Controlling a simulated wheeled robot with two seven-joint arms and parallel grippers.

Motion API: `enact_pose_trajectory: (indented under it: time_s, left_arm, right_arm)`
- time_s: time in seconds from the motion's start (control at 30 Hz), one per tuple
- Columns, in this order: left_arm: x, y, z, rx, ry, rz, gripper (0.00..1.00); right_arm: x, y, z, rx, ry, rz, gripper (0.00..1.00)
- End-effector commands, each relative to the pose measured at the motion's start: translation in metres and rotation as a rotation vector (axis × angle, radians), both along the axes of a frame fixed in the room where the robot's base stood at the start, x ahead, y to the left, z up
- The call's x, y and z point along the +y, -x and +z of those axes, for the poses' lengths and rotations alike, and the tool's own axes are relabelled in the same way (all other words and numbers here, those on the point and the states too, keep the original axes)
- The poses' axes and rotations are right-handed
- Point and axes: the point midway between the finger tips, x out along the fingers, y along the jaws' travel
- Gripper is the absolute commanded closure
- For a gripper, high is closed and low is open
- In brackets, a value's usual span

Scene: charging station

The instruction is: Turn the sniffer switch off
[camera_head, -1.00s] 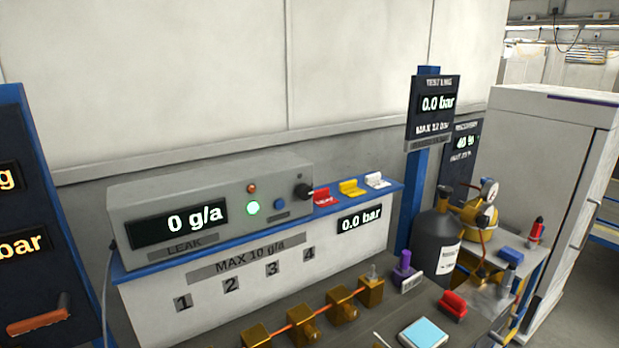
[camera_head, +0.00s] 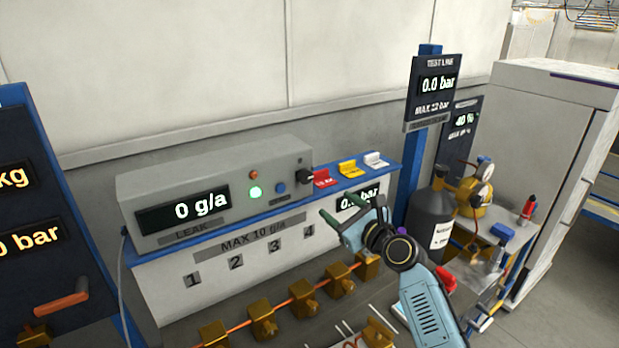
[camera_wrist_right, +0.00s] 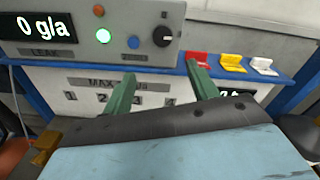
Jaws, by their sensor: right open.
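The grey leak sniffer box (camera_head: 150,190) stands on the blue-edged shelf and its display reads 0 g/a. Its black rotary switch (camera_head: 305,176) is at the right end of the front face, beside a blue button and a lit green lamp (camera_head: 256,192). The switch also shows in the right wrist view (camera_wrist_right: 163,36), with a light mark on its knob. My right gripper (camera_head: 334,217) is below and right of the switch, apart from it. Its two green fingers (camera_wrist_right: 160,88) are spread and empty. My left gripper is not in view.
Red (camera_head: 323,180), yellow (camera_head: 349,169) and white (camera_head: 375,161) tags stand on the shelf right of the box. Several brass blocks (camera_head: 304,297) line the bench below. A dark gas bottle (camera_head: 428,218) stands at right. The space before the box is clear.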

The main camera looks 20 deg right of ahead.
Motion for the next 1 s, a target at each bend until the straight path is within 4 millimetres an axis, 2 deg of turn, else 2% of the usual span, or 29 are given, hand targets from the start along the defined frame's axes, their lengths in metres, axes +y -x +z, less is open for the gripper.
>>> enact_pose_trajectory:
  time_s: [0.07,0.23,0.47,0.8,1.0]
  left_arm:
    - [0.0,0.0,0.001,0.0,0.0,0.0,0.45]
    - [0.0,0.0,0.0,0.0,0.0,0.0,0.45]
    - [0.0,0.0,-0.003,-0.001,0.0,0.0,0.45]
    - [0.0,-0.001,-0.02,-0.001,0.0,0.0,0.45]
    - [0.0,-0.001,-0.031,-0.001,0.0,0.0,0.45]
  right_arm:
    - [-0.002,-0.005,0.007,-0.005,-0.047,-0.009,0.41]
    - [0.001,-0.018,0.008,-0.006,-0.06,-0.009,0.41]
    - [0.011,-0.054,0.008,-0.005,-0.057,-0.008,0.41]
    - [0.026,-0.105,0.006,-0.005,-0.054,-0.008,0.41]
    - [0.032,-0.124,0.005,-0.005,-0.054,-0.008,0.41]
